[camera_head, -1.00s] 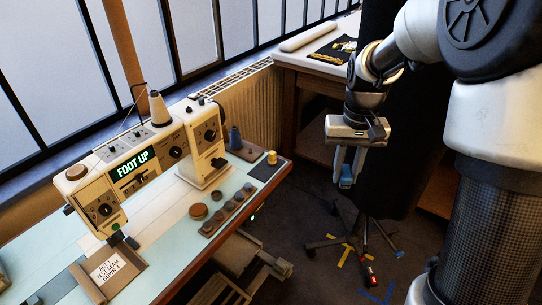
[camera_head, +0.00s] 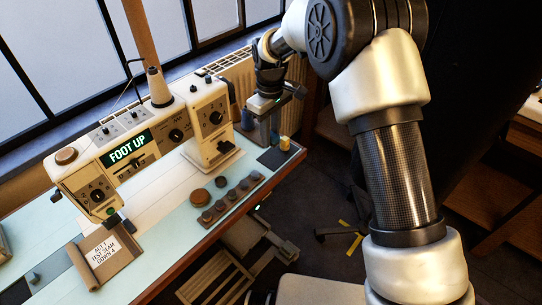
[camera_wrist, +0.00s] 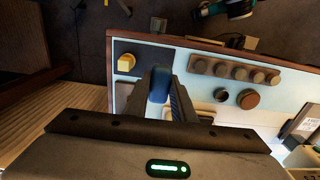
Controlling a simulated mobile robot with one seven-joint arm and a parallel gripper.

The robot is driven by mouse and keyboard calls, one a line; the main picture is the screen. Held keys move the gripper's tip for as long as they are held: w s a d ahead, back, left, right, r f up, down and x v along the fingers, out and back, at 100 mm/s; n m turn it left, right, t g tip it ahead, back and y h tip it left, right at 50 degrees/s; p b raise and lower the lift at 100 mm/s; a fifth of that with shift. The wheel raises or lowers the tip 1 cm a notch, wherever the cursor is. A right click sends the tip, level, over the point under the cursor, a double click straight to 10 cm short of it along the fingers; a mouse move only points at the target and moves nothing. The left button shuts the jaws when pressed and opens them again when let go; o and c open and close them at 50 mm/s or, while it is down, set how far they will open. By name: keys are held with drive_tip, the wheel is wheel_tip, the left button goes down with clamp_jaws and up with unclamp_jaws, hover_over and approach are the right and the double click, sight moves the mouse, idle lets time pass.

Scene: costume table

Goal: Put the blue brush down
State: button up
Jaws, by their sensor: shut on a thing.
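The blue brush (camera_wrist: 158,86) is between the fingers of my gripper in the wrist view. My gripper (camera_wrist: 162,98) is shut on it. In the head view my gripper (camera_head: 266,132) is above the far right end of the sewing table (camera_head: 172,259), pointing down. The brush is mostly hidden by the fingers there. I cannot tell whether its lower end touches the table. A dark pad (camera_head: 272,158) lies at the table's right corner, just below and beside the fingers.
A yellow spool (camera_head: 285,143) stands on the pad, close to the fingers. The sewing machine (camera_head: 210,125) and a row of round brown pieces (camera_head: 232,195) are left. Open floor lies beyond the table's right edge.

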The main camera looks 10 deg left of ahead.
sight(271, 160)
wheel_tip(271, 160, down, 7)
drive_tip(key=shift+f+b, duration=0.2)
drive_tip(key=shift+b, duration=0.25)
drive_tip(key=shift+f, duration=0.15)
drive_tip(key=o, duration=1)
